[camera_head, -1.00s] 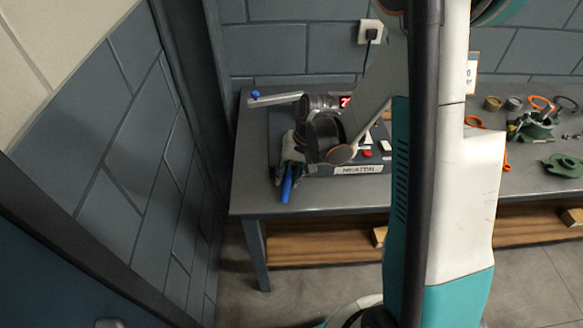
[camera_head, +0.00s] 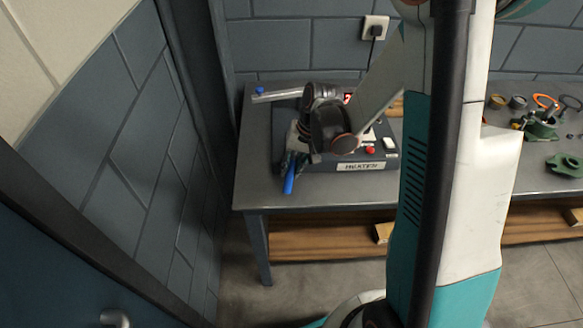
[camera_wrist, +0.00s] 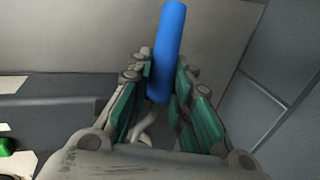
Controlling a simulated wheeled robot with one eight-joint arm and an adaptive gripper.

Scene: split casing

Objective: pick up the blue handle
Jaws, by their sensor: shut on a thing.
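The blue handle (camera_wrist: 168,45) is a plain blue cylinder in the wrist view, standing up and tilted slightly right between my fingers. My gripper (camera_wrist: 162,82) is shut on its lower part; the upper part sticks out free. A curved grey piece shows below it between the fingers; whether it joins the handle I cannot tell. In the head view the blue handle (camera_head: 289,180) hangs out towards the table's front edge, at the left front corner of the dark heater box (camera_head: 325,168). My wrist hides much of the fingers there.
A metal bar with a blue knob (camera_head: 259,91) reaches left behind my wrist. The heater has a red button (camera_head: 370,150). Green parts (camera_head: 563,165) and rings lie at the right of the table (camera_head: 255,190). A dark wall stands close at the left.

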